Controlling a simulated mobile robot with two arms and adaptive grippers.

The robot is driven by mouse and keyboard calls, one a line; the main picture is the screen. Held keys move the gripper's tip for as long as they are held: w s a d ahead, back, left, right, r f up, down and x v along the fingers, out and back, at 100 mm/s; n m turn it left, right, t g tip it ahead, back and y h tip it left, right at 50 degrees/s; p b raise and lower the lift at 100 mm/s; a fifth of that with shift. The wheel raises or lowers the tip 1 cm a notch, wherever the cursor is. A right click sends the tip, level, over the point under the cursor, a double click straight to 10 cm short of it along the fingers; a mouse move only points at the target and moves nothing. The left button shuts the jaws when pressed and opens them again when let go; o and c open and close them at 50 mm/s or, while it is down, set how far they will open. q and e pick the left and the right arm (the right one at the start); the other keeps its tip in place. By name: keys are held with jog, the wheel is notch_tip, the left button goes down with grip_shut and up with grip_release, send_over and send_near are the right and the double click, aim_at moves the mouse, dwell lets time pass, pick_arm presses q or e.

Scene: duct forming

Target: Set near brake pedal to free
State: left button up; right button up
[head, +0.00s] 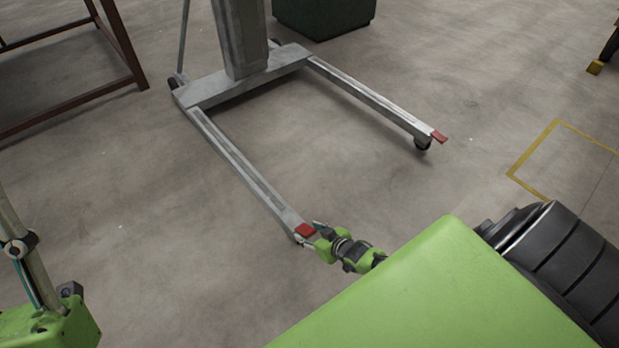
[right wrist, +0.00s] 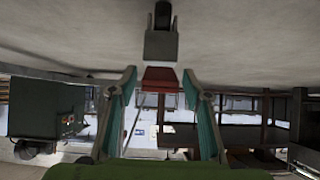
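The near brake pedal (head: 306,230) is a small red plate at the front end of the near leg of a grey lifter (head: 240,170). My right gripper (head: 310,234) is right at this pedal, reaching in from the lower right. In the right wrist view the scene is upside down. There the red pedal (right wrist: 160,78) lies between the tips of my open right gripper (right wrist: 159,73), with gaps visible on both sides. Contact with the pedal cannot be told. My left gripper is not in view.
The lifter's far leg ends in another red pedal (head: 439,137) above a caster. A brown metal frame (head: 75,35) stands at the left and a dark green box (head: 324,12) at the back. A yellow floor marking (head: 535,147) lies at the right. The floor between the legs is clear.

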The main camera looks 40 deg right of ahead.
dwell(0.3)
jog(key=v, duration=1.2)
dwell(0.4)
